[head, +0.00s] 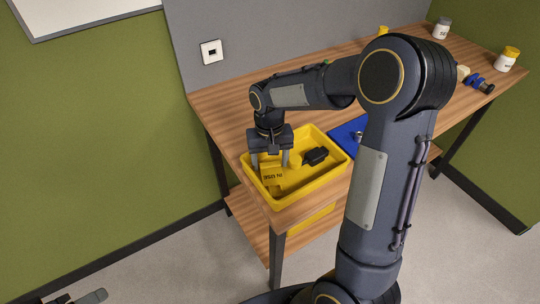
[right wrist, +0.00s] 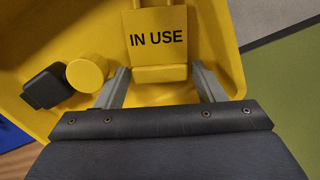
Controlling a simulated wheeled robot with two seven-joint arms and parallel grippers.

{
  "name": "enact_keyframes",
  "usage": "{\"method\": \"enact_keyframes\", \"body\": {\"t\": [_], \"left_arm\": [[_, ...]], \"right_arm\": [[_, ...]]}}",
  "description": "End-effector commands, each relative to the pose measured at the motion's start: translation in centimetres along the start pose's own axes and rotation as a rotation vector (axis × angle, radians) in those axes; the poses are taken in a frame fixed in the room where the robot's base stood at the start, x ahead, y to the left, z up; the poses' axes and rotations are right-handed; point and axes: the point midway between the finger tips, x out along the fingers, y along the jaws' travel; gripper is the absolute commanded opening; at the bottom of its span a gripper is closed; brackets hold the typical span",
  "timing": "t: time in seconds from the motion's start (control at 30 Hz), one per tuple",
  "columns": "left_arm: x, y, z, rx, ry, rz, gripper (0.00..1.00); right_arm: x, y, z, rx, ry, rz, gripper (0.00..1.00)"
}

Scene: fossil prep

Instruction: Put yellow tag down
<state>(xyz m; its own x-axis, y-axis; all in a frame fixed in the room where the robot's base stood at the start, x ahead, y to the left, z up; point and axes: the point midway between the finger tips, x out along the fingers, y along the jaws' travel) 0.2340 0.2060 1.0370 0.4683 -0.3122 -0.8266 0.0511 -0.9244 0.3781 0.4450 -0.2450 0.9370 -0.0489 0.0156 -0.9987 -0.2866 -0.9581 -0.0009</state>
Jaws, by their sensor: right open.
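The yellow tag (head: 271,176), marked "IN USE", is in the yellow tray (head: 318,183). In the right wrist view the tag (right wrist: 158,38) lies just beyond my fingertips, with its thicker yellow end between them. My right gripper (head: 270,160) points down into the tray with its fingers apart. In the right wrist view its fingers (right wrist: 160,88) stand on either side of the tag's end, with gaps visible. I cannot tell whether the tag lies flat on the tray floor. My left gripper is not clearly in view; a dark part shows at the lower left edge.
A black object with a yellow round end (head: 315,156) lies in the tray, right of the tag. A blue mat (head: 346,133) is beside the tray. Jars with white bodies (head: 441,29) and a blue-and-black item (head: 478,83) stand farther right on the wooden table (head: 222,105).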

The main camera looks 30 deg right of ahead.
Motion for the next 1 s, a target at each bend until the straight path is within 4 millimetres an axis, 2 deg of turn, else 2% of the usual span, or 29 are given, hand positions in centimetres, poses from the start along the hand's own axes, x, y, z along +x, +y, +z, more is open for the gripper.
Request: {"method": "enact_keyframes", "body": {"t": [0.17, 0.53, 0.77, 0.87, 0.97, 1.0], "left_arm": [[-0.2, 0.1, -0.1, 0.000, 0.000, 0.000, 0.51], [-0.2, 0.1, -0.1, 0.000, 0.000, 0.000, 0.51], [-0.2, 0.1, -0.1, 0.000, 0.000, 0.000, 0.51], [-0.2, 0.1, -0.1, 0.000, 0.000, 0.000, 0.51], [-0.2, 0.1, -0.1, 0.000, 0.000, 0.000, 0.51], [-0.2, 0.1, -0.1, 0.000, 0.000, 0.000, 0.51]], "right_arm": [[-1.8, 0.0, -0.1, 0.001, 0.004, -0.002, 0.63], [-9.5, -0.1, -0.1, 0.000, 0.006, -0.002, 0.63], [-12.1, 0.0, 0.1, 0.000, 0.002, -0.003, 0.63], [-12.7, 0.5, 1.0, -0.007, 0.014, -0.028, 0.63], [-13.5, 1.5, 3.6, -0.026, 0.052, -0.096, 0.63], [-13.7, 2.0, 5.2, -0.038, 0.076, -0.131, 0.63]]}}
